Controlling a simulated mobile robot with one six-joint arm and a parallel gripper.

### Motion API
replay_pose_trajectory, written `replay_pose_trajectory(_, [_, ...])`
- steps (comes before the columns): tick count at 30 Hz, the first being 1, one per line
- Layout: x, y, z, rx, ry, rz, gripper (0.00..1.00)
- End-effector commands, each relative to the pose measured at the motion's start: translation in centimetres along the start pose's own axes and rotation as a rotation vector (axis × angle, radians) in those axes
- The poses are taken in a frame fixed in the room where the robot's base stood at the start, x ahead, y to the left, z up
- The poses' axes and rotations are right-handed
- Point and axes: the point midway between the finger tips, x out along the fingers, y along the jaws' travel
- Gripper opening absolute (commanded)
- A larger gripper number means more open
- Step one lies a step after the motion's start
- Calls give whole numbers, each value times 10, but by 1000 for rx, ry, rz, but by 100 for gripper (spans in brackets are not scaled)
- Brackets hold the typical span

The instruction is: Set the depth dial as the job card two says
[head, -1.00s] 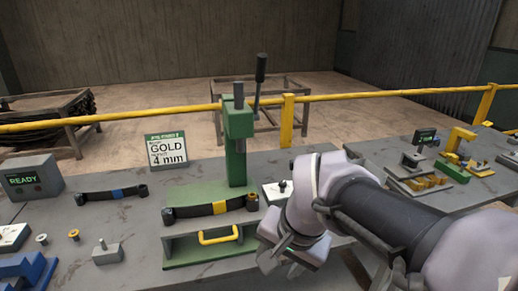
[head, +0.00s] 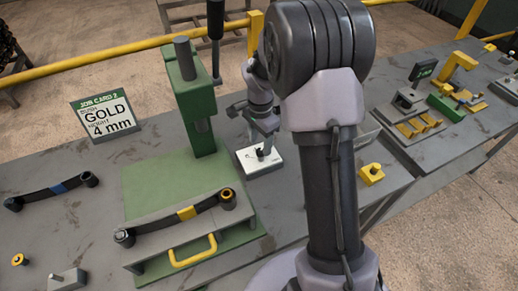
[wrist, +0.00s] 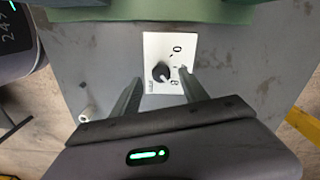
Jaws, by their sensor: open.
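The job card (head: 105,114), a green and white sign on the bench, reads "JOB CARD 2", "GOLD", "4 mm". The depth dial is a black knob (wrist: 161,72) on a white plate (head: 256,164) beside the green press (head: 197,100). In the wrist view the white plate (wrist: 156,45) shows a 0 and what looks like an 8; the knob's exact setting is too small to read. My gripper (wrist: 160,77) is open, its fingers either side of the knob in that view. In the head view my gripper (head: 264,138) is just above the plate; contact cannot be told.
A yellow block (head: 371,173) is right of the dial. A second bench (head: 450,130) stands further right.

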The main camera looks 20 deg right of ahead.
Motion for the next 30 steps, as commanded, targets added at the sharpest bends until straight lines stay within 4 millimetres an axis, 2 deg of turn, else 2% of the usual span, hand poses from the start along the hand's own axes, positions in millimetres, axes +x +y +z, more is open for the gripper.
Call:
replay_pose_trajectory(1, [14,0,0,0,-1,2,52])
replay_pose_trajectory(6, [34,0,0,0,-1,1,52])
replay_pose_trajectory(14, [35,0,0,-1,0,0,52])
replay_pose_trajectory(15, [35,0,0,-1,0,0,50])
replay_pose_trajectory(23, [35,0,0,-1,0,0,0])
replay_pose_trajectory(30, [35,0,0,-14,0,-1,0])
